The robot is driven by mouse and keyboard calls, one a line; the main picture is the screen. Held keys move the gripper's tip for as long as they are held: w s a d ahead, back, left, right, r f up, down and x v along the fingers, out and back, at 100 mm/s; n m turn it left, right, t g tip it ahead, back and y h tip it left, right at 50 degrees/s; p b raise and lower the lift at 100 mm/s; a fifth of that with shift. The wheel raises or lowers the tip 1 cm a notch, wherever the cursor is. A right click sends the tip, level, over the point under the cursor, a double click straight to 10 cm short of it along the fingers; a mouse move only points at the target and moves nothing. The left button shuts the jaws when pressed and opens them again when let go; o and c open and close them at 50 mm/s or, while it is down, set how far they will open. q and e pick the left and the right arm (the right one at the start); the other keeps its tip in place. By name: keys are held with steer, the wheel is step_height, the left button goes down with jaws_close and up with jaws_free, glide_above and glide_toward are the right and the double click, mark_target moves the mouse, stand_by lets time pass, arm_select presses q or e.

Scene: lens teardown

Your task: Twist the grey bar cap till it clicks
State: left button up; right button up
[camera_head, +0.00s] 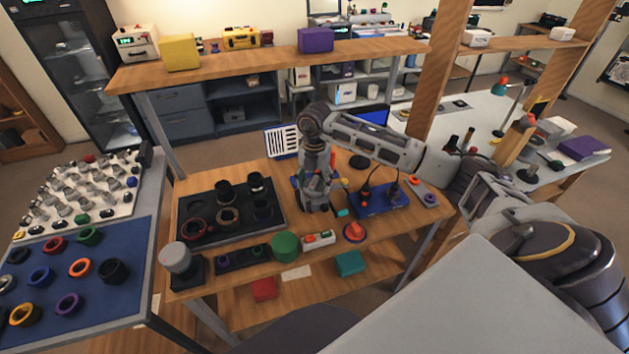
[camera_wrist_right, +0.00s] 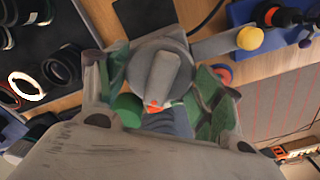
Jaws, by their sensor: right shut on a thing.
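The grey bar cap (camera_wrist_right: 164,70) is a round grey cap with a raised bar across its top, and the bar has a small red mark at its lower end. My right gripper (camera_wrist_right: 160,92) has its green-padded fingers on either side of the cap and is shut on it. In the head view my right gripper (camera_head: 316,192) points down at the middle of the wooden bench and hides the cap. My left gripper is not in view.
A black tray (camera_head: 281,233) with lens rings lies left of the gripper. A blue stand (camera_head: 382,207) is close on the right. A green cylinder (camera_head: 286,246) and a red-orange cone (camera_head: 354,231) stand near the front edge. A blue mat (camera_head: 50,295) with rings is far left.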

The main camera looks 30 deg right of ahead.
steer(key=shift+m, duration=0.5)
steer(key=shift+m, duration=0.5)
steer(key=shift+c, duration=1.2)
steer(key=o, duration=1.2)
steer(key=shift+r, duration=0.1)
step_height(320, 180, up, 12)
